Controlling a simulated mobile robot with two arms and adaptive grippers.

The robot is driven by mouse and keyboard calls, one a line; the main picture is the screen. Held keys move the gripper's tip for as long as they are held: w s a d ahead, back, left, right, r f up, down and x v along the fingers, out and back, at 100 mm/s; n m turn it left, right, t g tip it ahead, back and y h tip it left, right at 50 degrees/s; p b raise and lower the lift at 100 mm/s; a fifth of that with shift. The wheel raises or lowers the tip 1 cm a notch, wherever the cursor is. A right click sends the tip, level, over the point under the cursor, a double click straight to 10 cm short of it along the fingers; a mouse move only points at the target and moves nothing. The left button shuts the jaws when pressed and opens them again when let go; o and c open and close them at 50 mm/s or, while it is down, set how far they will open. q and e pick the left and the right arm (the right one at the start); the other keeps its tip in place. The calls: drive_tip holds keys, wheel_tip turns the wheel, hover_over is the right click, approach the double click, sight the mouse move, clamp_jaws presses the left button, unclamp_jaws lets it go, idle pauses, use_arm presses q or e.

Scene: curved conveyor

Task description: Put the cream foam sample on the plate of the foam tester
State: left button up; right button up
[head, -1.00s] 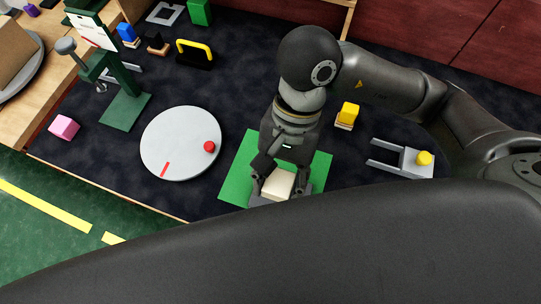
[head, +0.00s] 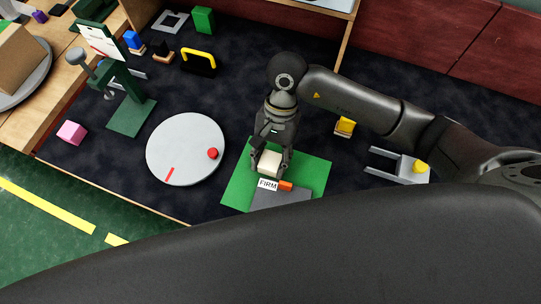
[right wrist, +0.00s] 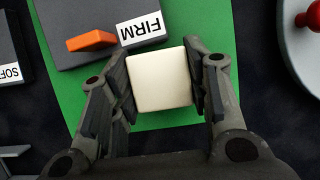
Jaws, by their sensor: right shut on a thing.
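The cream foam sample (head: 269,163) is a small pale block. My right gripper (head: 270,170) is shut on it, over the green mat behind the grey FIRM slab. In the right wrist view the sample (right wrist: 160,80) sits between the two fingers of the right gripper (right wrist: 166,95), its top face clear. The foam tester (head: 127,75) is a dark green stand at the left with a white scale card and a round grey knob. Its flat green plate (head: 131,118) is bare and well left of the gripper. My left gripper is out of view.
A round grey turntable (head: 185,150) with a red knob lies between the mat (head: 315,180) and the tester. A pink cube (head: 71,132) is near the tester. A grey slab (head: 280,199) carries a FIRM label and an orange piece. My dark body part hides the foreground.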

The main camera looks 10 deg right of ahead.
drive_tip(key=shift+f, duration=0.1)
drive_tip(key=shift+f+b, duration=0.2)
drive_tip(key=shift+b, duration=0.15)
drive_tip(key=o, duration=0.7)
drive_tip(key=shift+r, duration=0.1)
